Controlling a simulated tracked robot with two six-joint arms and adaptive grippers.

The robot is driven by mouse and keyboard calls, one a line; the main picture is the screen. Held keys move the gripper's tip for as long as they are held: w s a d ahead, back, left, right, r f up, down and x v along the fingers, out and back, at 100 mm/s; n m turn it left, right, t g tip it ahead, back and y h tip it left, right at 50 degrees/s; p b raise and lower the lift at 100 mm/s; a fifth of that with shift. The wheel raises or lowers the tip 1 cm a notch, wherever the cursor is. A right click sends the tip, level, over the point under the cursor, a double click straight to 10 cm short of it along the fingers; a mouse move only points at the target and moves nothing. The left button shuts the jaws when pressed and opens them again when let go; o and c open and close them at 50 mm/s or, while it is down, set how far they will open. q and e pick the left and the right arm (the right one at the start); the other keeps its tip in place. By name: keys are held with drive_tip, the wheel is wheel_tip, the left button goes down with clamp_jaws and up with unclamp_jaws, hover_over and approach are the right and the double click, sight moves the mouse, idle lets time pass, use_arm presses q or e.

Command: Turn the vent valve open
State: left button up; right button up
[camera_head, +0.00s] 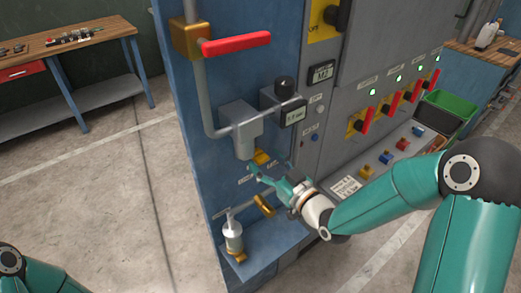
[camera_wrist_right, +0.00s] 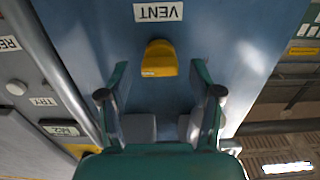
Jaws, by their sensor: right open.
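The vent valve's yellow handle (camera_wrist_right: 160,58) sits on the blue panel beside an upside-down VENT label (camera_wrist_right: 158,12) in the right wrist view. In the head view a yellow handle (camera_head: 262,157) on the blue cabinet, just above my right gripper, appears to be this one. My right gripper (camera_head: 262,178) is open and empty in front of the panel. In the wrist view its two fingers (camera_wrist_right: 159,82) stand apart on either side of the line to the handle. I see no contact, but the exact gap is unclear. My left gripper is out of view.
A red lever (camera_head: 236,43) on a grey pipe is above. A brass-coloured valve (camera_head: 264,205) and a metal fitting (camera_head: 232,237) are below. Red-handled switches (camera_head: 389,104) and a green bin (camera_head: 449,112) lie right. A workbench (camera_head: 65,45) stands left; open floor lies between.

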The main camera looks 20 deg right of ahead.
sight(259, 157)
drive_tip(key=shift+x, duration=1.15)
